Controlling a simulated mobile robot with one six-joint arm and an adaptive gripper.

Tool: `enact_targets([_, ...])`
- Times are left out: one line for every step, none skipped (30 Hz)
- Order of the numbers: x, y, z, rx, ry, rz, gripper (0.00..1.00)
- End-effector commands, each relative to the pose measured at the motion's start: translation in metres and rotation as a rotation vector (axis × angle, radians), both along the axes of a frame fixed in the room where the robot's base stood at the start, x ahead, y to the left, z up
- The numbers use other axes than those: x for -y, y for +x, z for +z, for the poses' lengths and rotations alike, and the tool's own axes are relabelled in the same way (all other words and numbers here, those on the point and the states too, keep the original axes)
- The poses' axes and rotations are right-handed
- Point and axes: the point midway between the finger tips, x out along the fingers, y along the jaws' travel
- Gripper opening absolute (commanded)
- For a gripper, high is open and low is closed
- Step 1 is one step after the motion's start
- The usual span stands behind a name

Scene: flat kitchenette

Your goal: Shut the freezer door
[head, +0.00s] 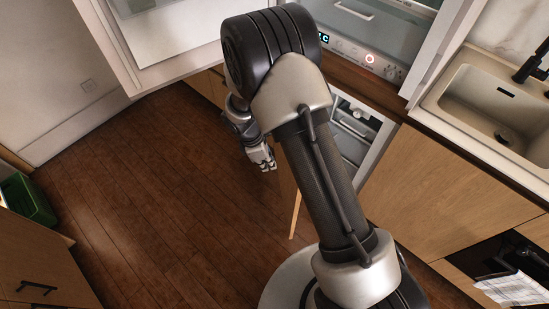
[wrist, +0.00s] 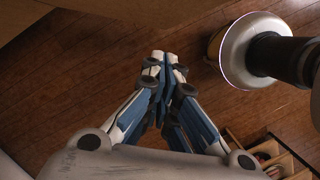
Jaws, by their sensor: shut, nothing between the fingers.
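The freezer compartment (head: 358,132) is low in the tall unit, below the fridge section. Its front is open, and pale drawers show inside. A narrow strip of light wood, which looks like the freezer door (head: 296,214), stands out from the unit over the floor. My arm hides most of it. My gripper (head: 268,165) points down just left of this strip; I cannot tell whether they touch. In the wrist view my gripper (wrist: 165,58) has its fingertips together, with nothing between them.
The fridge door (head: 170,35) is open above, at upper left. The sink (head: 500,110) and wooden cabinets (head: 450,195) are on the right. A green bin (head: 30,200) is at far left. The dark wooden floor (head: 150,190) to the left is clear.

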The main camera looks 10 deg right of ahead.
Motion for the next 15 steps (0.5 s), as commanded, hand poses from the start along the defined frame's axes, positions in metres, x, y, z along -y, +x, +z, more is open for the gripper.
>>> enact_targets([0.003, -0.001, -0.011, -0.003, -0.001, -0.003, 0.00])
enact_targets([0.004, -0.001, -0.016, -0.003, -0.001, -0.003, 0.00])
enact_targets([0.006, -0.001, -0.025, -0.003, -0.001, -0.003, 0.00])
enact_targets([0.008, -0.002, -0.031, -0.003, -0.001, -0.003, 0.00])
enact_targets([0.010, -0.002, -0.038, -0.003, -0.001, -0.003, 0.00])
enact_targets([0.012, -0.002, -0.047, -0.004, -0.001, -0.004, 0.00])
enact_targets([0.013, -0.002, -0.053, -0.003, -0.001, -0.004, 0.00])
enact_targets([0.015, -0.002, -0.060, -0.003, -0.001, -0.004, 0.00])
enact_targets([0.017, -0.003, -0.068, -0.004, -0.001, -0.004, 0.00])
enact_targets([0.018, -0.003, -0.074, -0.004, -0.001, -0.004, 0.00])
enact_targets([0.020, -0.003, -0.080, -0.003, -0.001, -0.004, 0.00])
enact_targets([0.022, -0.003, -0.087, -0.003, -0.001, -0.005, 0.00])
enact_targets([0.023, -0.003, -0.093, -0.003, 0.000, -0.006, 0.00])
enact_targets([0.030, -0.002, -0.089, 0.000, 0.000, -0.008, 0.00])
enact_targets([0.037, -0.002, -0.087, 0.001, 0.000, -0.008, 0.00])
